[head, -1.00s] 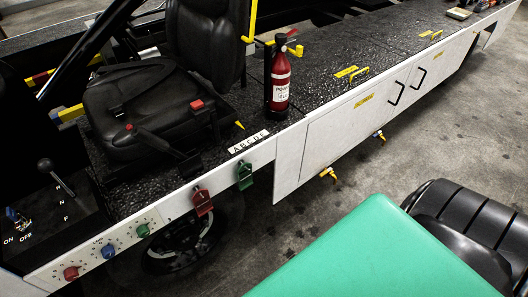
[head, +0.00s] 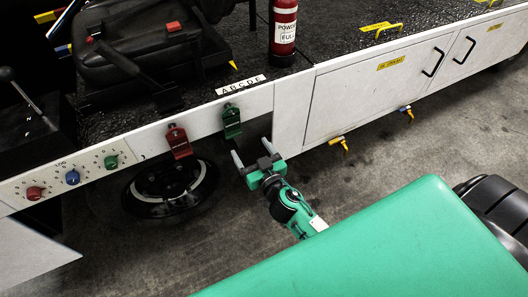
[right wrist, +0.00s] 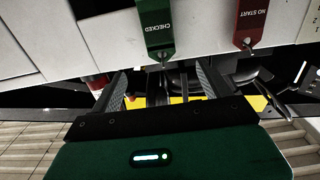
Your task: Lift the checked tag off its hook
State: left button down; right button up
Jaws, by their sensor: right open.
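The checked tag is a green tag (head: 232,122) hanging on the white side panel of the loader, right of a red tag (head: 178,141). My left gripper is not in view.
The red tag reads NO START (right wrist: 250,22). Left of the tags are red, blue and green knobs (head: 73,177). A fire extinguisher (head: 285,28) stands on the deck above. A wheel (head: 168,183) sits under the panel.

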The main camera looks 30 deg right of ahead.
aim_at(233, 118)
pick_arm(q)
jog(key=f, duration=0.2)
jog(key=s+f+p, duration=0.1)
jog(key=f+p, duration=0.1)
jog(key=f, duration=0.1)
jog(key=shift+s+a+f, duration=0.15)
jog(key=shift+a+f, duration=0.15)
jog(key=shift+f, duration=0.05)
pick_arm(e)
jog(key=w, duration=0.9)
jog(key=w+r, duration=0.1)
jog(key=w, duration=0.3)
jog(key=shift+w+a, duration=0.2)
jog(key=shift+w, duration=0.2)
jog(key=shift+c, duration=0.4)
jog(key=c, duration=1)
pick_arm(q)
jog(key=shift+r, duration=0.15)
pick_arm(e)
jog(key=shift+r, duration=0.4)
jog(key=shift+s, duration=0.2)
jog(key=shift+s+r, duration=0.15)
jog(key=shift+s, duration=0.45)
pick_arm(q)
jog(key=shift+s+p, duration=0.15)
jog(key=shift+p, duration=0.15)
pick_arm(e)
jog(key=shift+s, duration=0.1)
